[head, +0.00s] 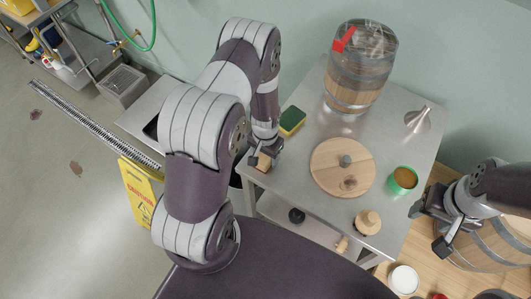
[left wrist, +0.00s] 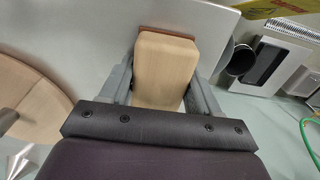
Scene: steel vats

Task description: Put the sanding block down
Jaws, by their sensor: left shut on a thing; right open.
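The sanding block (head: 264,162) is a pale wooden block, held at the left edge of the steel table (head: 300,165). In the left wrist view the block (left wrist: 163,68) shows a reddish-brown layer along its far edge. My left gripper (head: 266,156) is shut on it, with a finger on each side. I cannot tell whether the block touches the table or hangs just above it. My right gripper (head: 438,226) is open and empty, right of the table near a wooden barrel (head: 490,245).
A green and yellow sponge (head: 292,121) lies just behind the block. A round wooden lid (head: 342,168), a glass-and-wood barrel (head: 360,65), a funnel (head: 417,118), a green-rimmed cup (head: 404,180) and a wooden bung (head: 367,222) occupy the table. Bare steel lies between block and lid.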

